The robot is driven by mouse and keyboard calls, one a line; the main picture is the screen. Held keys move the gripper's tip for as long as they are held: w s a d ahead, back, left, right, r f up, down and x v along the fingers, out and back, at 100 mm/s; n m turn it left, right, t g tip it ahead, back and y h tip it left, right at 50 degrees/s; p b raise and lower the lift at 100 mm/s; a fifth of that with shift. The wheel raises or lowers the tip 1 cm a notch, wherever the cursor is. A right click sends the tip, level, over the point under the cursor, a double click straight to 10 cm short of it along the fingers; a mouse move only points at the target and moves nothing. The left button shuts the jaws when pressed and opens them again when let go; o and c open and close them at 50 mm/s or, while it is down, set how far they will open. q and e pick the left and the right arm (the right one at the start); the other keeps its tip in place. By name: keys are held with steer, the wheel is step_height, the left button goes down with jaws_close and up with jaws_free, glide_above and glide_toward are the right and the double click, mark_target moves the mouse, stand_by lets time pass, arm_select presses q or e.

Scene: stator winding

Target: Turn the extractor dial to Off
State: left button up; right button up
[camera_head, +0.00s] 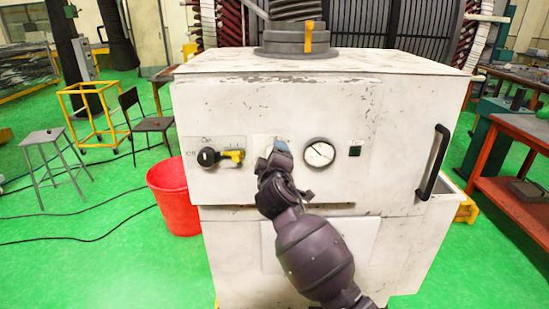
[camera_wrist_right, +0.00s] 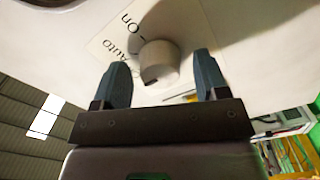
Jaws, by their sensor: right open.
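The extractor dial (camera_wrist_right: 160,62) is a round pale grey knob on a white label plate (camera_wrist_right: 113,42) in the right wrist view. The words "On" and "Auto" show on the plate; the rest of the lettering is partly hidden. I cannot tell which word the dial points to. My right gripper (camera_wrist_right: 162,78) is open, with one dark finger on each side of the dial and gaps between. In the head view my right gripper (camera_head: 281,152) is at the cabinet front and covers most of the dial. My left gripper is not in view.
A red bucket (camera_head: 172,200) stands on the floor to the left.

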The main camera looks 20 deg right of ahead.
steer(key=b+v, duration=0.1)
steer(key=v, duration=0.9)
steer(key=shift+s, duration=0.1)
